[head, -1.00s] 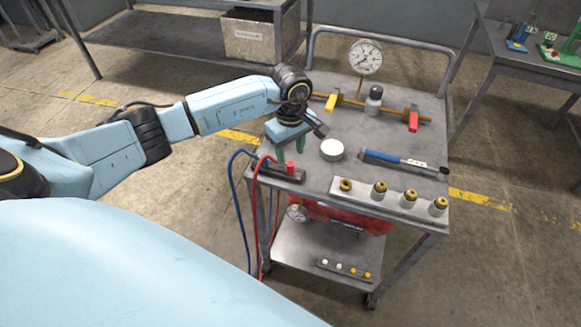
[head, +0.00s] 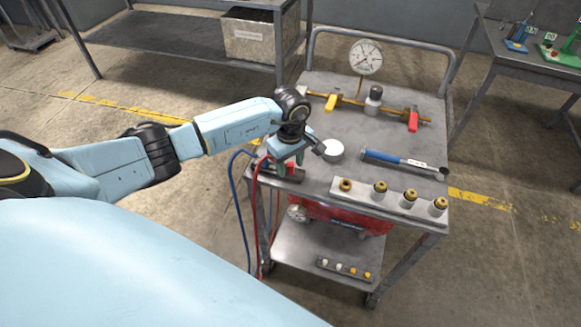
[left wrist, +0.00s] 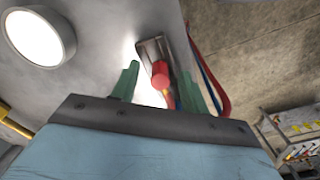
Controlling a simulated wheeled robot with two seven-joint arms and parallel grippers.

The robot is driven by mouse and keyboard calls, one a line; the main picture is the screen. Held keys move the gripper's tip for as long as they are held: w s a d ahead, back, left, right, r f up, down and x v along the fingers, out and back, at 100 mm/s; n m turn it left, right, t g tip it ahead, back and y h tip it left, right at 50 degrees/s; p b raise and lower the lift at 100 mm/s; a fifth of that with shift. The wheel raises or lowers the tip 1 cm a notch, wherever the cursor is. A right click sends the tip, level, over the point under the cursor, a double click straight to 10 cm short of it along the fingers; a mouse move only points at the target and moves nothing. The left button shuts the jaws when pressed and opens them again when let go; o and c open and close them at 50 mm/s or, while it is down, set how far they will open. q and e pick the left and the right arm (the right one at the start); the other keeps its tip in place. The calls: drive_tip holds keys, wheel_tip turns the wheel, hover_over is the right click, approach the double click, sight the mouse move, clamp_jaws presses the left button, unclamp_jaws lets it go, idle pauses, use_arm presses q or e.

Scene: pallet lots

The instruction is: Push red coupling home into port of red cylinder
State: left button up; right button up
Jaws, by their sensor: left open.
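The red coupling (head: 291,167) stands in a dark holder (head: 275,170) at the left front corner of the cart top. My left gripper (head: 289,163) is right at it, pointing down. In the left wrist view the red coupling (left wrist: 160,72) lies between the two open green fingers, with room on both sides. A red cylinder-like body (head: 345,214) sits on the cart's lower shelf, partly hidden under the top; a gauge (head: 297,213) is beside it. I cannot make out its port. My right gripper is not in view.
Red and blue hoses (head: 235,200) hang at the cart's left side. A white round lid (head: 332,150), a blue-handled tool (head: 398,158) and a rail with brass fittings (head: 362,193) lie near. A gauge (head: 366,57) and brass pipe (head: 350,101) stand behind.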

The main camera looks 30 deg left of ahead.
sight(290, 164)
use_arm(q)
clamp_jaws()
wheel_tip(290, 164, up, 10)
idle(0.7)
